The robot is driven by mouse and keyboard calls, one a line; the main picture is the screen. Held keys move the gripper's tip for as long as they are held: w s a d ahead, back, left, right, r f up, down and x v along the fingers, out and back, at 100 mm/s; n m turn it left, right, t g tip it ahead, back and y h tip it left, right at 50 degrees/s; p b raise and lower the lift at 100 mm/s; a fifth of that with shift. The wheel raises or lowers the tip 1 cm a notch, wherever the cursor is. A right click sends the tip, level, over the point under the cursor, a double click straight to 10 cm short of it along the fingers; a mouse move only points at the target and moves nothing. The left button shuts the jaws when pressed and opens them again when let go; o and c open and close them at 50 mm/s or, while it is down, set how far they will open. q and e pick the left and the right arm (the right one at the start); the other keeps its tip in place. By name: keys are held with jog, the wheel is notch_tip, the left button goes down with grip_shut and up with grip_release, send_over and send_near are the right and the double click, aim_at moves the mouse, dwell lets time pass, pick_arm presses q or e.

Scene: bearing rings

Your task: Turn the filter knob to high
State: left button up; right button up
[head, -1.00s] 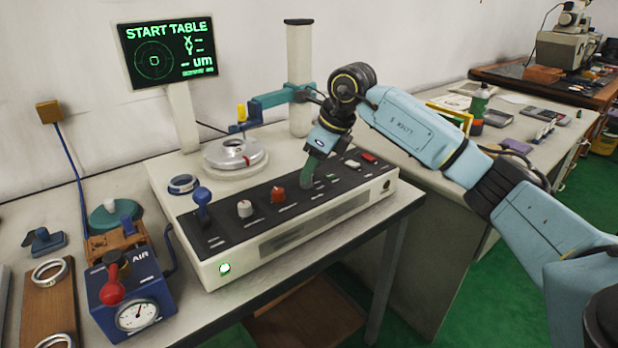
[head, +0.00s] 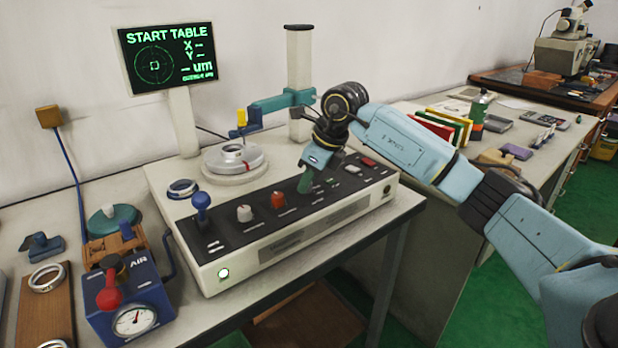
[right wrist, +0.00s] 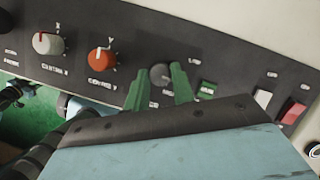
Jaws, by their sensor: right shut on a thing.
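The control box (head: 300,238) is cream with a black sloped panel. My right gripper (head: 305,182) comes down onto this panel, to the right of the orange knob. In the right wrist view its green fingers (right wrist: 167,82) are shut on a small dark grey knob (right wrist: 160,74), which I take as the filter knob. The fingers hide most of it, and its pointer is not clear. Small white labels lie around it, too blurred to read fully. In the head view the knob is hidden by the fingers. My left gripper is not in view.
The white knob (head: 244,213) and orange knob (head: 278,200) stand left of the gripper, with a blue lever (head: 201,204) farther left. A red switch (head: 368,162) is to the right. A round turntable (head: 233,160) sits behind. The monitor (head: 167,57) reads START TABLE.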

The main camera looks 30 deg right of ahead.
jog(key=shift+r+m+h+p, duration=0.1)
jog(key=shift+m+h+p, duration=0.3)
jog(key=shift+m+p, duration=0.4)
jog(key=m+p, duration=0.1)
jog(key=m, duration=0.1)
jog(key=m+h, duration=0.1)
jog(key=m, duration=0.1)
jog(key=shift+a+t+p, duration=0.2)
jog(key=shift+t+p, duration=0.1)
jog(key=shift+p, duration=0.1)
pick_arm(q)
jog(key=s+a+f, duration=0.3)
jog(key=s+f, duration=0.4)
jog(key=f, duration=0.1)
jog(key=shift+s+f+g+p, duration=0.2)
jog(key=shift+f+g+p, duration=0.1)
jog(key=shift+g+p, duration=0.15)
pick_arm(e)
jog(key=shift+a+m+h, duration=0.1)
jog(key=shift+m+h, duration=0.8)
jog(key=shift+m, duration=0.8)
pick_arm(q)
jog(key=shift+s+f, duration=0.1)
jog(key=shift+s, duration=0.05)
pick_arm(e)
jog(key=o, duration=1)
